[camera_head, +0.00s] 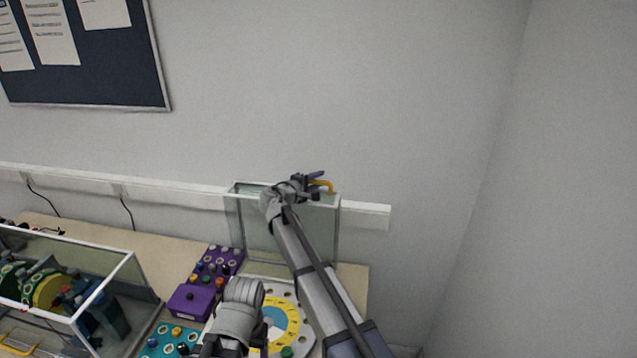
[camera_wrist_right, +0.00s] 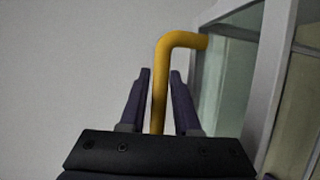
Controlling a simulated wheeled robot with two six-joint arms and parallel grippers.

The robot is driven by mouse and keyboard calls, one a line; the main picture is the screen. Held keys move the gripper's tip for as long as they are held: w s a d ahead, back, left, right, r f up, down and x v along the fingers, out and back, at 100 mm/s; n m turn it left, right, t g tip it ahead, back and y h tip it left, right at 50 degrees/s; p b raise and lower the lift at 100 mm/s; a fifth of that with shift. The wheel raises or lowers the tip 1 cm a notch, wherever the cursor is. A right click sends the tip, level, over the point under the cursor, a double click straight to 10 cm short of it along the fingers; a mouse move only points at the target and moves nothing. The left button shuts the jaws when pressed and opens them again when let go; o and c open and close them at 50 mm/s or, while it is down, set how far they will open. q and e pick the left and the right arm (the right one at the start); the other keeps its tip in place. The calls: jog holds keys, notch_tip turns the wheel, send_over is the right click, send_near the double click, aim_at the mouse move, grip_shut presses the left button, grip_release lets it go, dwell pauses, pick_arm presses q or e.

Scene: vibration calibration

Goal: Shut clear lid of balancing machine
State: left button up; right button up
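The clear lid (camera_head: 327,228) with a pale frame stands raised upright at the back of the table, against the wall rail. A yellow bent handle (camera_head: 322,184) sticks out from its upper right edge; it also shows in the right wrist view (camera_wrist_right: 161,85). My right gripper (camera_head: 312,185) is at this handle. In the right wrist view its two dark fingers (camera_wrist_right: 160,82) stand apart on both sides of the handle's stem, with small gaps. Below the lid is a white base with a yellow and blue disc (camera_head: 286,318). A grey link of my left arm covers part of it; its fingers are not discernible.
A clear-walled case (camera_head: 133,264) with machinery inside stands at the left. Purple boxes (camera_head: 192,300) and a teal button panel (camera_head: 160,343) lie between it and the white base. The wall is close behind the lid. Bare table (camera_head: 170,248) shows at the back.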

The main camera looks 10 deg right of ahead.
jog(key=shift+w+d, duration=0.2)
jog(key=shift+d, duration=0.05)
jog(key=shift+c, duration=0.4)
grip_shut()
dwell(0.9)
